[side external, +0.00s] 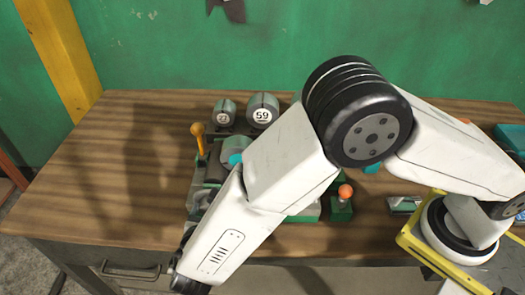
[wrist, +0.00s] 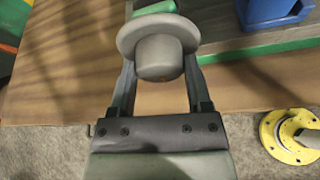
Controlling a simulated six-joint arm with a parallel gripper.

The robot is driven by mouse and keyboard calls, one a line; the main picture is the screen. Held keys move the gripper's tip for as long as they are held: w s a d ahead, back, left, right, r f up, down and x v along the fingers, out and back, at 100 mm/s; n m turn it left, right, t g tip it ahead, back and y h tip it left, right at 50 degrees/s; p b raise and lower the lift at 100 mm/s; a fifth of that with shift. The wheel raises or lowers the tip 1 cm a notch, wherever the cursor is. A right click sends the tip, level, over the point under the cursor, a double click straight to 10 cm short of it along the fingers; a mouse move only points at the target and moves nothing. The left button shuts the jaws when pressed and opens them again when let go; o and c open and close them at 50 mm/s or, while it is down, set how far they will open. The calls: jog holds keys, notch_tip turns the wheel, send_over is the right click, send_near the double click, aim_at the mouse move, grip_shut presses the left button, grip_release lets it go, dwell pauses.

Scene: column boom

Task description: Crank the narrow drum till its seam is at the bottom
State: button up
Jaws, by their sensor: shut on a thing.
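My gripper (wrist: 158,64) has its two fingers on either side of a grey flanged knob (wrist: 158,36), shut on it near the table's front edge. The knob's round stub points toward the wrist camera. In the side view my arm hides the gripper and the knob. A small grey-green drum marked 27 (side external: 224,111) stands at the back of the table, left of a wider drum marked 59 (side external: 262,109). Another grey-green cylinder (side external: 232,149) is partly hidden behind my arm. I cannot tell which drum the knob turns, and I see no seam clearly.
An orange-handled lever (side external: 199,139) stands left of the cylinder. An orange ball knob on a green base (side external: 342,205) is right of my forearm. A blue block (wrist: 270,12) shows at the wrist view's upper right. The wooden table (side external: 110,170) is clear at left.

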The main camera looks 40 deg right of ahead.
jog(key=m+t, duration=0.1)
jog(key=m, duration=0.1)
jog(key=m+t+y, duration=0.1)
jog(key=m, duration=0.1)
jog(key=shift+s+y, duration=0.15)
jog(key=shift+y, duration=0.15)
jog(key=shift+t, duration=0.3)
jog(key=o, duration=1.3)
